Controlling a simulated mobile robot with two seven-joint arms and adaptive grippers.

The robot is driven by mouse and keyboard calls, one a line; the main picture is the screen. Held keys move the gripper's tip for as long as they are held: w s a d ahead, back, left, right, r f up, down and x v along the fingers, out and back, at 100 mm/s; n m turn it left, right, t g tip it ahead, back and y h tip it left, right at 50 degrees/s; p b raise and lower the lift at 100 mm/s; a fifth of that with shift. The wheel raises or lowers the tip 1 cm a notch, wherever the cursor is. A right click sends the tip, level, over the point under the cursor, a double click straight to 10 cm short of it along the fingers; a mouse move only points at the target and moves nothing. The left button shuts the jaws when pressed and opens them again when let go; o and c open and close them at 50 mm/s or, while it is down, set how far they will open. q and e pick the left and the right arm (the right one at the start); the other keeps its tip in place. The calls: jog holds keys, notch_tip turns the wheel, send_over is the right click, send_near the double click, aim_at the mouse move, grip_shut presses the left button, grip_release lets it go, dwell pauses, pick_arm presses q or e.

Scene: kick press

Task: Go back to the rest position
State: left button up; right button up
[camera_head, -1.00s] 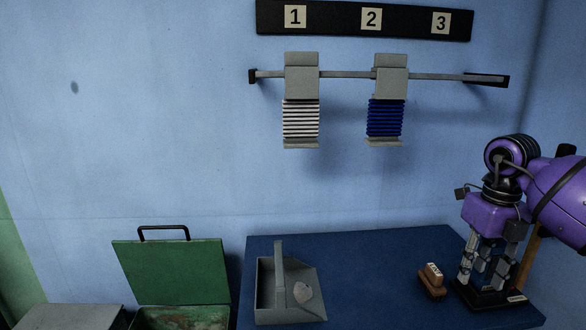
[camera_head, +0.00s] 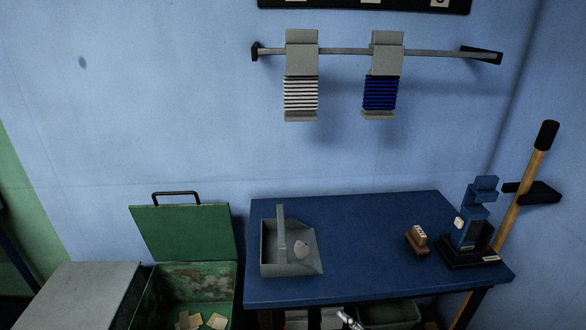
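A green box (camera_head: 185,232) stands open left of the table, with pale pieces (camera_head: 217,321) inside. A grey box (camera_head: 85,295) is beside it. White and blue coil-like items (camera_head: 301,93) hang on a wall rail (camera_head: 345,52).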

jog(key=s+d+f+m+h+p, duration=0.2)
jog(key=s+d+f+m+h, duration=0.8)
jog(key=s+m, duration=0.25)
pick_arm(q)
jog(key=r, duration=0.1)
jog(key=w+r, duration=0.1)
jog(key=r, duration=0.1)
jog(key=shift+w+r, duration=0.2)
jog(key=shift+w, duration=0.1)
pick_arm(e)
jog(key=s+f+m+g+h, duration=0.2)
jog(key=s+f+m+g, duration=0.3)
jog(key=s, duration=0.8)
notch_tip(320, 180, down, 3)
jog(key=shift+a+f, duration=0.2)
jog(key=shift+a, duration=0.15)
pick_arm(q)
jog(key=shift+w+d+r+t, duration=0.15)
jog(key=shift+w+d+t, duration=0.15)
jog(key=shift+w, duration=0.1)
